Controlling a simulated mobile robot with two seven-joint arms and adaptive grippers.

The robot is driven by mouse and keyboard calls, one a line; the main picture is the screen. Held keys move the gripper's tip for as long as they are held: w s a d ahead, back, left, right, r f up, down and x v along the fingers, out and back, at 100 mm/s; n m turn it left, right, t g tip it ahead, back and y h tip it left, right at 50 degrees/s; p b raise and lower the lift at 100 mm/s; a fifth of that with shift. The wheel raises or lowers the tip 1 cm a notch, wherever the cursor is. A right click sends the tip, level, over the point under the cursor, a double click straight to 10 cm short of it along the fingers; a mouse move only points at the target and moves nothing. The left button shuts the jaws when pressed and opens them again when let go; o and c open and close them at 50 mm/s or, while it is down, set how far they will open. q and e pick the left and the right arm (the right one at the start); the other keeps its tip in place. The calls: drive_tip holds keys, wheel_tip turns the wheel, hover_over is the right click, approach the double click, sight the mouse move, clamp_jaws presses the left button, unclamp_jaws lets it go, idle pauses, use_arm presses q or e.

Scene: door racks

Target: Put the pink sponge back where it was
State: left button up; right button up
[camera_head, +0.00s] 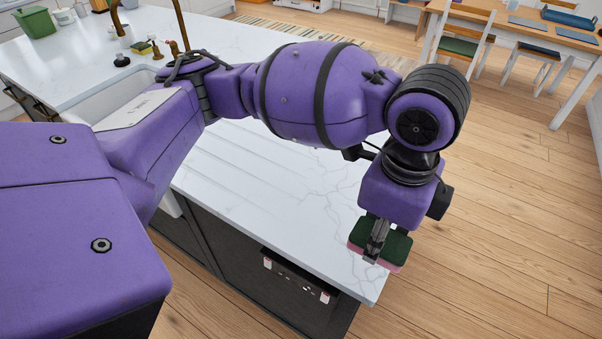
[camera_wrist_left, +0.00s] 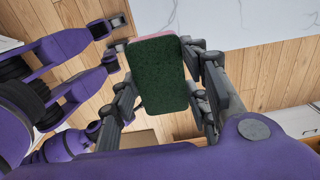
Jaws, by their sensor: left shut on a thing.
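The pink sponge (camera_head: 397,248) has a dark green scouring face and a pink body, which shows along its lower edge in the head view. My left gripper (camera_head: 377,240) is shut on it and holds it by the front right corner of the white marble counter (camera_head: 285,220). In the left wrist view the sponge (camera_wrist_left: 158,78) sits between the two fingers, green face toward the camera, with a pink strip at its top edge. A purple arm of mine stands at the left of that view; whether its gripper is open is unclear.
A sink and brass taps (camera_head: 178,25) lie at the far left, with a green bin (camera_head: 36,22) and a small yellow-green sponge (camera_head: 143,48) nearby. A dark appliance (camera_head: 300,278) is under the counter. The wooden floor to the right is open, with chairs and a table beyond.

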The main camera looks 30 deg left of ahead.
sight(363, 217)
use_arm(q)
drive_tip(key=w+a+f, duration=0.1)
drive_tip(key=a, duration=0.1)
drive_tip(key=w+a+f, duration=0.1)
drive_tip(key=shift+w+a+f, duration=0.2)
drive_tip(key=shift+a+f, duration=0.2)
drive_tip(key=w+f, duration=0.1)
drive_tip(key=w+a+f, duration=0.1)
drive_tip(key=w+a+f+b, duration=0.1)
drive_tip(key=shift+a+f, duration=0.25)
drive_tip(key=shift+f, duration=0.1)
drive_tip(key=shift+w+a+f, duration=0.15)
drive_tip(key=shift+a+f, duration=0.1)
drive_tip(key=shift+w+a+f, duration=0.1)
drive_tip(key=shift+w+f, duration=0.05)
drive_tip(key=shift+f, duration=0.1)
drive_tip(key=f, duration=0.2)
drive_tip(key=a+f, duration=0.1)
drive_tip(key=shift+w+f, duration=0.4)
drive_tip(key=shift+f, duration=0.25)
use_arm(e)
drive_tip(key=shift+s+d+f, duration=0.25)
drive_tip(key=shift+s+f, duration=0.1)
drive_tip(key=shift+f, duration=0.1)
drive_tip(key=shift+s+d+f, duration=0.2)
drive_tip(key=shift+s+f, duration=0.15)
drive_tip(key=shift+f, duration=0.1)
use_arm(q)
drive_tip(key=shift+f, duration=0.1)
